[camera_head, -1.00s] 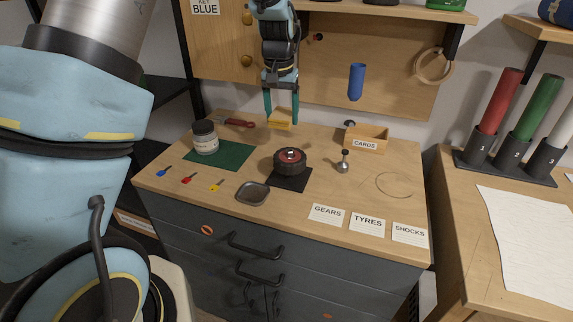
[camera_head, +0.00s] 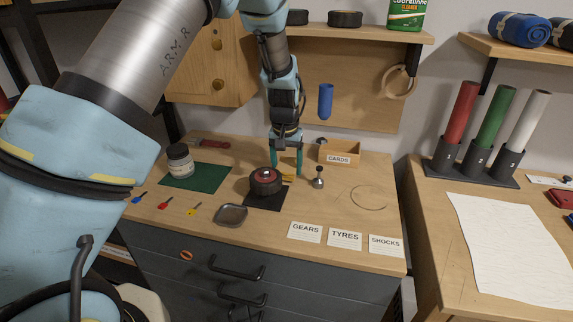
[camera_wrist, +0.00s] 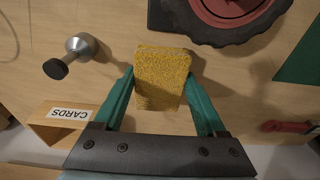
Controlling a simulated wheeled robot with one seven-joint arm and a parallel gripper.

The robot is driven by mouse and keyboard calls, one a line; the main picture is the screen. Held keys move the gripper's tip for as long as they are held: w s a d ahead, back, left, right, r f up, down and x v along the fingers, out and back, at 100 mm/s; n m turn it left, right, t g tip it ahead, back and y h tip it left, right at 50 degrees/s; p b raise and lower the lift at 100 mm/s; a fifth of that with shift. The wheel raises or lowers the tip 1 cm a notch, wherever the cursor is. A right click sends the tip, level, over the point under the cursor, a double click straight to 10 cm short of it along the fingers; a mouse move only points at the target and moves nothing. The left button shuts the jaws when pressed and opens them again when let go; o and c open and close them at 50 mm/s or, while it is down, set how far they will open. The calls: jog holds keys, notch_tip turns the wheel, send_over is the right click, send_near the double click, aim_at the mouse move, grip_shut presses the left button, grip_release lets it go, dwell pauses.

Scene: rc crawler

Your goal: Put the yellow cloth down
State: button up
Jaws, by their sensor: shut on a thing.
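The yellow cloth (camera_wrist: 162,77) looks like a small folded, textured block in the wrist view. My gripper (camera_wrist: 160,88) is shut on it, with one teal finger against each side. In the head view my gripper (camera_head: 287,172) points down just behind the black tyre, low over the bench top. Only a bit of the yellow cloth (camera_head: 288,178) shows there, partly hidden by the tyre and the fingers. I cannot tell whether the cloth touches the wood.
The tyre (camera_head: 266,182) on its black mat is close in front of the cloth. The metal knob-topped piece (camera_head: 318,178) and the CARDS box (camera_head: 340,153) are to the right. A jar (camera_head: 180,160) stands on the green mat (camera_head: 208,178) at left. Bare wood lies right of centre.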

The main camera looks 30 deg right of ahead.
aim_at(286, 169)
jog(key=shift+f, duration=0.35)
jog(key=shift+f, duration=0.2)
jog(key=o, duration=1.2)
jog(key=shift+o, duration=0.2)
jog(key=shift+r, duration=0.1)
notch_tip(286, 169, up, 12)
jog(key=s+a+b, duration=0.1)
jog(key=b, duration=0.2)
jog(key=w+a+n, duration=0.3)
jog(key=a+n, duration=0.1)
jog(key=a, duration=1.9)
jog(key=s+a+n, duration=0.1)
jog(key=s+a, duration=0.3)
jog(key=a, duration=0.4)
jog(key=s+a+n, duration=0.2)
jog(key=s+a, duration=0.2)
jog(key=a, duration=0.4)
jog(key=shift+s+a+f+t+y, duration=0.3)
jog(key=shift+s+a+f+y, duration=0.05)
jog(key=shift+s+f+y, duration=0.05)
